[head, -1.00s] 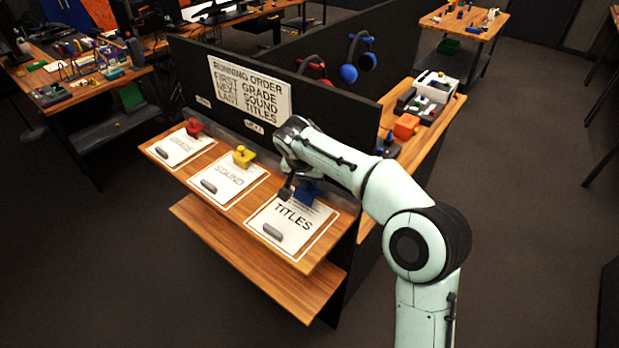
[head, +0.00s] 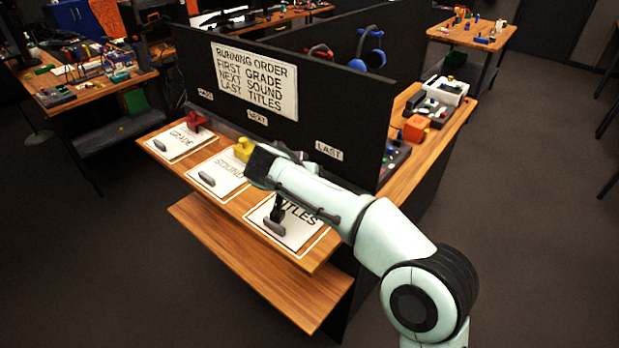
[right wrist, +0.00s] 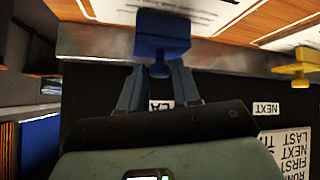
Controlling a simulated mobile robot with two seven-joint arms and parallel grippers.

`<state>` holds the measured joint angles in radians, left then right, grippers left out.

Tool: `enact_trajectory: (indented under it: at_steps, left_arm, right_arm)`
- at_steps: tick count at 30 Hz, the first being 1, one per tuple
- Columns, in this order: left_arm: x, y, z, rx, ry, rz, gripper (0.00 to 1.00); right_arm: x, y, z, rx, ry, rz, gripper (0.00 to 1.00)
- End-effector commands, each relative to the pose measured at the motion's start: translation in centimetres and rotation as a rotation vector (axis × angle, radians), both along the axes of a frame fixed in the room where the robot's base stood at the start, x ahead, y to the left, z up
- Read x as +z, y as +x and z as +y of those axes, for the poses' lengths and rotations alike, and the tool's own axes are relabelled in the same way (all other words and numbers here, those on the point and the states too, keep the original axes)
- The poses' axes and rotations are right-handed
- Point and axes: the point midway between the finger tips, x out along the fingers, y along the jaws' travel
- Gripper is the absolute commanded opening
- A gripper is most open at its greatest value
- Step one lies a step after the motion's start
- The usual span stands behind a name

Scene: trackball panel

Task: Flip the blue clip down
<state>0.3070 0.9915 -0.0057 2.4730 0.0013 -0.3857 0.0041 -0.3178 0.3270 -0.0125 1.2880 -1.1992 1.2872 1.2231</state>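In the right wrist view the blue clip (right wrist: 162,36) is straight ahead of my right gripper (right wrist: 157,72), at the edge of a white card. Its small blue knob sticks out toward me. My gripper's fingers are spread, one on each side of the knob, with no clear contact. In the head view my right arm covers the blue clip above the TITLES card (head: 300,235), and the fingertips cannot be made out clearly. My left gripper is in neither view.
A yellow clip (head: 243,148) and a red clip (head: 195,121) sit at the SOUND (head: 222,176) and GRADE cards (head: 180,143). A black partition (head: 340,100) with a running-order sign (head: 255,80) stands behind. An orange block (head: 416,128) lies on the right-hand bench.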

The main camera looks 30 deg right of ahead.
Motion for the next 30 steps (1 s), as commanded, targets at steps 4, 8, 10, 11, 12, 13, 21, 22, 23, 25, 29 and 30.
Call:
enact_trajectory:
  at_steps: [4, 8, 10, 11, 12, 13, 21, 22, 23, 25, 29, 30]
  left_arm:
    - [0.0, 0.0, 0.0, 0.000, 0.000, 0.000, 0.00]
    - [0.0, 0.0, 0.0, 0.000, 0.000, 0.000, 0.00]
    - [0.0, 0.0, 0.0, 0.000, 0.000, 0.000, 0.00]
    - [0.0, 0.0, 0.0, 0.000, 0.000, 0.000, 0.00]
    - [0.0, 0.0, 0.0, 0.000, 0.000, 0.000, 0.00]
    - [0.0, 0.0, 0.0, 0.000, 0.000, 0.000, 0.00]
    - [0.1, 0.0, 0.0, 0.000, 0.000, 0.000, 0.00]
    - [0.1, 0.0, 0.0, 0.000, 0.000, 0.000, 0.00]
    - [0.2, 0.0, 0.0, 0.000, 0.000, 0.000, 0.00]
    - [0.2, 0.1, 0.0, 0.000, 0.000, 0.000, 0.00]
    - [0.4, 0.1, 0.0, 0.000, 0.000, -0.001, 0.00]
    - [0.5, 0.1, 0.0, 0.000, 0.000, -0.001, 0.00]
  right_arm:
    - [0.0, 0.0, 0.0, 0.001, 0.000, 0.001, 0.50]
    - [0.0, 0.0, 0.0, 0.001, 0.001, 0.000, 0.50]
    - [0.1, 0.0, 0.0, 0.002, 0.000, -0.002, 0.50]
    - [0.1, 0.0, 0.1, 0.002, 0.000, -0.002, 0.50]
    - [0.3, -0.1, 0.3, 0.002, 0.001, -0.002, 0.50]
    - [0.5, -0.2, 0.5, 0.002, 0.001, -0.002, 0.50]
    - [4.1, -2.3, 3.7, 0.006, 0.002, -0.005, 0.50]
    - [4.6, -2.6, 4.1, 0.005, 0.002, -0.004, 0.50]
    - [5.1, -2.9, 4.5, 0.005, 0.002, -0.005, 0.50]
    - [6.1, -3.5, 5.4, 0.005, 0.002, -0.003, 0.50]
    - [7.7, -4.5, 6.9, 0.004, 0.002, -0.002, 0.50]
    - [8.1, -4.7, 7.2, 0.004, 0.001, -0.002, 0.50]
